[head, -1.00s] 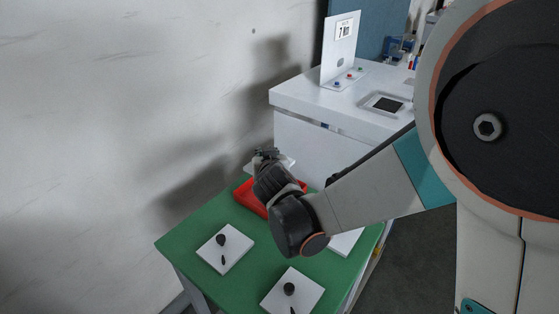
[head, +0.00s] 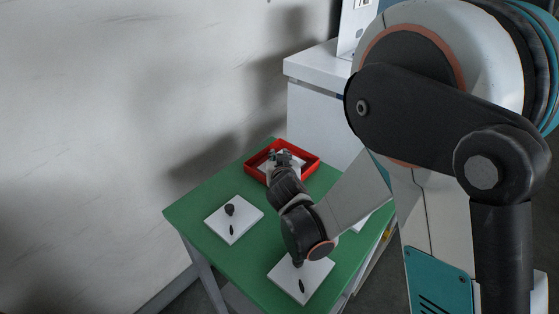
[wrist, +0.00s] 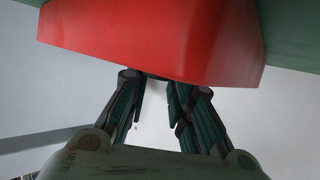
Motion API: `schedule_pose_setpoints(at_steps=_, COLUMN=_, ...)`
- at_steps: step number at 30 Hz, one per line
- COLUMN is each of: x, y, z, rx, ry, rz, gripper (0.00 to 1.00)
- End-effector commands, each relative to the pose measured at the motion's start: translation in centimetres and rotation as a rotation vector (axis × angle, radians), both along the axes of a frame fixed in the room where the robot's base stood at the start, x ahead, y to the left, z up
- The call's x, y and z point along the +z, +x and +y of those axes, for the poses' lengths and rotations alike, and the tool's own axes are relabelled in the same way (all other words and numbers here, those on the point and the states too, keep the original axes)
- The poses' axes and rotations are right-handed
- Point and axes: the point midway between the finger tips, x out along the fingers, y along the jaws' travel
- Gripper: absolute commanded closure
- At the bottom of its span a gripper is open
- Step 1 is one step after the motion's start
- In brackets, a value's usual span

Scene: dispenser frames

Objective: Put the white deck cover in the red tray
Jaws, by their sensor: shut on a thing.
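The red tray (head: 313,166) sits at the far end of the green table, and its wall fills the top of the wrist view (wrist: 150,40). My gripper (head: 280,158) is over the tray, shut on the white deck cover (head: 267,167). Only white edges of this cover show around my gripper, inside the tray's outline. I cannot tell whether it touches the tray floor. In the wrist view my gripper's fingers (wrist: 165,100) point toward the red wall over a pale surface. The part between the fingertips is hidden.
Two white plates with black knobs, a left one (head: 234,219) and a front one (head: 315,272), lie on the green table (head: 195,205). Another white piece (head: 361,222) is mostly behind my arm. A white cabinet (head: 315,110) stands behind, a wall at left.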

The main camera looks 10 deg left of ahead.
Motion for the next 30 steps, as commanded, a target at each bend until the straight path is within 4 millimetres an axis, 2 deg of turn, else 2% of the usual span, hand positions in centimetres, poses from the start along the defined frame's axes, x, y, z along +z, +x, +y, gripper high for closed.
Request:
schedule_pose_setpoints(at_steps=5, x=-0.2, y=0.0, z=0.0, rx=0.0, ry=0.0, rz=0.0, gripper=1.0)
schedule_pose_setpoints(at_steps=6, x=-0.2, y=0.0, z=0.0, rx=0.0, ry=0.0, rz=0.0, gripper=0.75)
schedule_pose_setpoints(at_steps=8, x=-0.1, y=0.0, z=0.0, rx=0.0, ry=0.0, rz=0.0, gripper=0.61)
schedule_pose_setpoints(at_steps=9, x=-0.1, y=0.0, z=0.0, rx=0.0, ry=0.0, rz=0.0, gripper=0.59)
schedule_pose_setpoints(at_steps=21, x=0.3, y=-0.2, z=0.0, rx=0.0, ry=0.0, rz=0.0, gripper=0.59)
schedule_pose_setpoints(at_steps=26, x=1.3, y=-2.4, z=-0.5, rx=0.001, ry=-0.001, rz=0.0, gripper=0.59)
schedule_pose_setpoints(at_steps=30, x=2.5, y=-5.1, z=-1.3, rx=0.001, ry=-0.001, rz=0.0, gripper=0.59)
